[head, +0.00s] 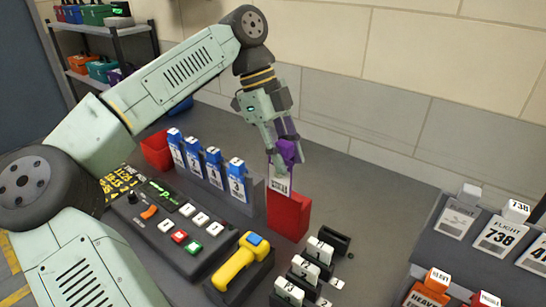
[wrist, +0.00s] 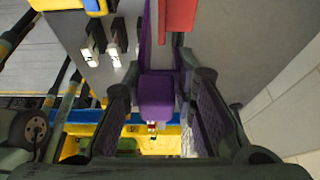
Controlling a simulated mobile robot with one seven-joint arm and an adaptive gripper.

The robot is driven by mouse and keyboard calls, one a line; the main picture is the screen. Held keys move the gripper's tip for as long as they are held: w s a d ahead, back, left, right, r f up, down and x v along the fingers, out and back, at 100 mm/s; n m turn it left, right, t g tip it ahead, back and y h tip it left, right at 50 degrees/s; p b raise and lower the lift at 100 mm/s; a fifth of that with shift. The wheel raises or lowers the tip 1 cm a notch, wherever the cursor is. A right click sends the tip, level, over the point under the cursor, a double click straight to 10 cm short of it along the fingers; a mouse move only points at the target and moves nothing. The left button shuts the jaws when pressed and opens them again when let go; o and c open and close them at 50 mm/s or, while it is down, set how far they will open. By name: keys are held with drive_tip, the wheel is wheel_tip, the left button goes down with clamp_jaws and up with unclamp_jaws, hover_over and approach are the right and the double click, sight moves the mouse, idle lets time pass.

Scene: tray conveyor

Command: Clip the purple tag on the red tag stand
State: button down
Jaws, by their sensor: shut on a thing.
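The purple tag (head: 287,152) is in my gripper (head: 284,142), with a white printed label (head: 280,184) hanging below its purple top. In the wrist view the purple tag (wrist: 157,96) sits between both fingers of my gripper (wrist: 160,100). The red tag stand (head: 289,216) is an upright block on the counter, directly below the tag. The label's lower edge overlaps the stand's top in the head view; I cannot tell whether they touch. Part of the red stand (wrist: 178,14) shows at the top of the wrist view.
A row of blue numbered tags (head: 213,170) stands left of the red stand, with a red bin (head: 157,150) behind. A yellow handheld device (head: 238,262), a button panel (head: 172,228) and white numbered tags (head: 303,268) are in front. Flight signs (head: 500,238) stand right; counter between is clear.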

sight(283, 191)
drive_tip(key=shift+f+b, duration=2.6)
drive_tip(key=shift+f, duration=0.45)
drive_tip(key=shift+f+b, duration=0.85)
drive_tip(key=shift+f, duration=0.85)
drive_tip(key=c, duration=1.2)
unclamp_jaws()
drive_tip(key=shift+r, duration=0.1)
